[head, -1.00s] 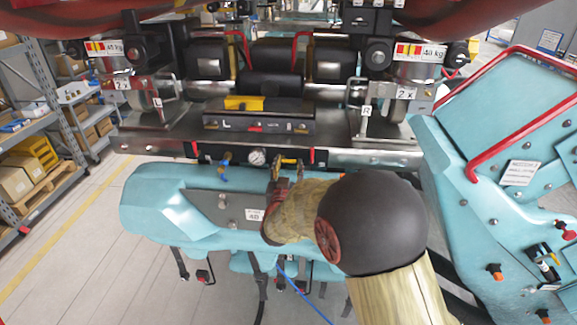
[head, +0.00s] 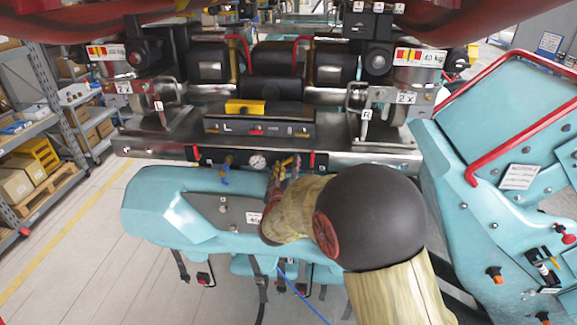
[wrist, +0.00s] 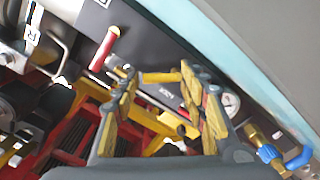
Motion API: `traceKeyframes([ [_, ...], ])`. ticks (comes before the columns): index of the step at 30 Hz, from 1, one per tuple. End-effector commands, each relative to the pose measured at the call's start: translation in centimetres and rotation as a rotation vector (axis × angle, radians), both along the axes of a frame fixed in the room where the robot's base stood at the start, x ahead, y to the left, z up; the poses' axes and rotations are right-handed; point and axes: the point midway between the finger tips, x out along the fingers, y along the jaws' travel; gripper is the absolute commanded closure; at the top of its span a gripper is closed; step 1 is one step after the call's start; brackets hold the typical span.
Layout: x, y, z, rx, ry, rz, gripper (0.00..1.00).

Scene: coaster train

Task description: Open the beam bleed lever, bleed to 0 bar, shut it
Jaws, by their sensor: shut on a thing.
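The yellow bleed lever (head: 286,162) is on the dark front panel of the beam, right of the round pressure gauge (head: 257,161). My gripper (head: 284,170) reaches it from below. In the wrist view the yellow lever (wrist: 162,77) lies between the fingertips of my gripper (wrist: 158,80), which are shut on it. The gauge also shows in the wrist view (wrist: 231,104), partly behind the right finger. Its needle is too small to read. The lever's pivot is partly hidden by the fingers.
A blue-handled valve (head: 225,168) is left of the gauge. A red handle (wrist: 104,47) stands on the panel beside my gripper. The teal seat shell (head: 160,205) is close below my arm. Teal seat backs with a red bar (head: 530,125) are at the right.

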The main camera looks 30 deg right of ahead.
Motion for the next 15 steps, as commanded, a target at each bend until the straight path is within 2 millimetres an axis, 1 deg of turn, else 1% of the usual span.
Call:
traceKeyframes([
  [15, 0.52, 0.83, 0.71, -0.405, 0.276, 0.002, 0.82],
])
